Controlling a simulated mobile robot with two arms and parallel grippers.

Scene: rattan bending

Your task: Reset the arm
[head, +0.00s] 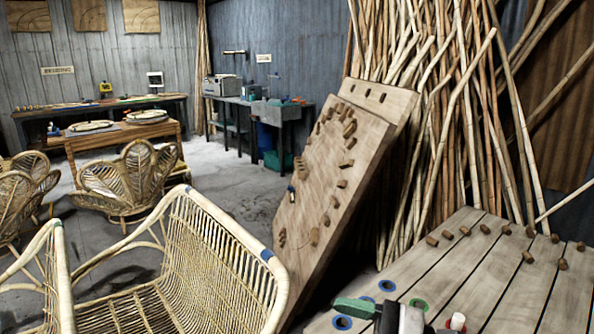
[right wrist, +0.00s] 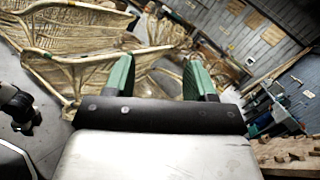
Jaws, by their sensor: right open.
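My right gripper (head: 352,307) shows at the bottom edge of the head view, over the front left corner of the plank table, with a green finger pointing left. In the right wrist view its two green fingers (right wrist: 159,72) stand wide apart, with nothing between them. Beyond the fingers is wicker furniture (right wrist: 85,60). My left gripper does not show in the head view. A dark jointed part at the left edge of the right wrist view is too unclear to name.
The plank table (head: 470,275) holds several short wooden pegs and coloured rings. A pegged board (head: 325,180) leans against rattan poles (head: 455,110). A rattan seat (head: 190,270) fills the front left. Bare floor (head: 235,190) lies behind it.

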